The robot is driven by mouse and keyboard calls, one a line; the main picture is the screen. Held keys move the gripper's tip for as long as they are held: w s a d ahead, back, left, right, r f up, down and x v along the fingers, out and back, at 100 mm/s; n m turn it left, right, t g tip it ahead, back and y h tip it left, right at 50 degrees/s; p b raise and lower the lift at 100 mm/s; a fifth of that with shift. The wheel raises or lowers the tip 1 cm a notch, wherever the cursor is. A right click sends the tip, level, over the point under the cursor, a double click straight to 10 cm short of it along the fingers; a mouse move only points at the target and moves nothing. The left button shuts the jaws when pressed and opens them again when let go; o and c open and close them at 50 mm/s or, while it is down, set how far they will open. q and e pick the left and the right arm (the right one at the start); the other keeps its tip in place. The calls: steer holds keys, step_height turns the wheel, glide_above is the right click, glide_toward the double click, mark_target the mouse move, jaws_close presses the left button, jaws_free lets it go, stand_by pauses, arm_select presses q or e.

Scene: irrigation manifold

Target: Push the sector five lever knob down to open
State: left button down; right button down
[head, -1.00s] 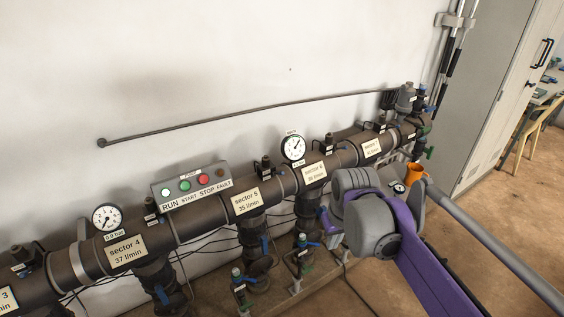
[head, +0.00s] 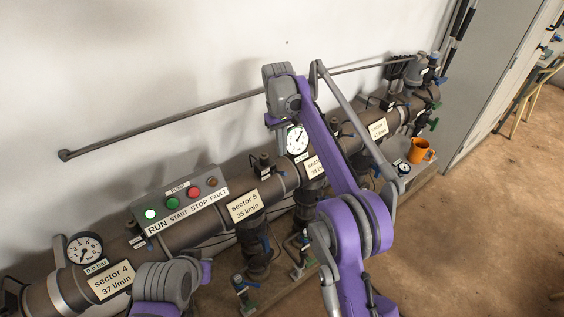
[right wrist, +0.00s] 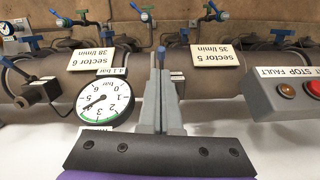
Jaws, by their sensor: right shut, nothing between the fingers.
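The sector 5 sign (head: 245,206) is on the dark pipe, and shows upside down in the right wrist view (right wrist: 216,54). A small black valve box (head: 263,164) stands on the pipe by this sign. In the right wrist view, a lever with a blue knob (right wrist: 161,54) shows beside this box, just beyond my fingertips. My right gripper (right wrist: 160,78) is shut and empty, pointing towards the knob. I cannot tell whether it touches. In the head view my right gripper hangs above the pipe near the box, its fingertips hard to make out.
A round gauge (right wrist: 104,100) stands close beside my fingers. The control box (head: 180,205) with RUN lit is on the other side. A thin rail (head: 165,126) runs along the wall behind. An orange mug (head: 420,150) is at the right.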

arm_select(q)
steer(key=shift+s+r, duration=0.1)
steer(key=shift+s, duration=0.15)
arm_select(e)
steer(key=shift+s, duration=0.15)
steer(key=shift+f, duration=0.1)
